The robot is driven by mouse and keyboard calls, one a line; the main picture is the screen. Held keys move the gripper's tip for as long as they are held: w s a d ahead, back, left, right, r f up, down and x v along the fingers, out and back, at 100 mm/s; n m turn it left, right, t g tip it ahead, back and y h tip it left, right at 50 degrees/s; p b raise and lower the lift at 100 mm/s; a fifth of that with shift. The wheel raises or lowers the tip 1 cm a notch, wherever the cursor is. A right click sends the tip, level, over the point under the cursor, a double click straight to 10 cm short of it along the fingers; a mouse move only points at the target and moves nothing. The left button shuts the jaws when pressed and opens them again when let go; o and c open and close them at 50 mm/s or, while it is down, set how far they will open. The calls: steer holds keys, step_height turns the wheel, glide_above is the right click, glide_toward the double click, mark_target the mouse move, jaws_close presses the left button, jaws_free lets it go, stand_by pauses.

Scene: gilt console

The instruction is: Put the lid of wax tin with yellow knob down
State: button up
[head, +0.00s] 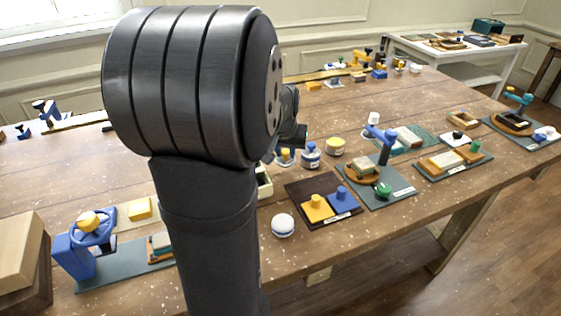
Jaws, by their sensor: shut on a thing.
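My gripper (289,143) is partly hidden behind my own dark arm, which fills the middle of the head view. It points down and is shut on the lid with the yellow knob (285,154). The lid shows as a small yellow knob on a pale and blue body just below the gripper. I cannot tell whether the lid touches a tin or the table under it. A yellow tin (335,146) stands further right.
A brown board with yellow and blue blocks (328,206), a white round tin (283,225) and a grey board with a blue clamp (377,183) lie nearer. A small open box (265,182) is partly behind my arm.

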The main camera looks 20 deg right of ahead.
mark_target(281, 160)
steer(key=shift+w+a+f, duration=0.35)
steer(key=shift+w+f, duration=0.15)
steer(key=shift+w, duration=0.15)
steer(key=shift+f, duration=1.95)
steer(key=shift+f, duration=0.1)
steer(key=o, duration=1)
steer(key=shift+c, duration=0.2)
steer(key=v, duration=1.2)
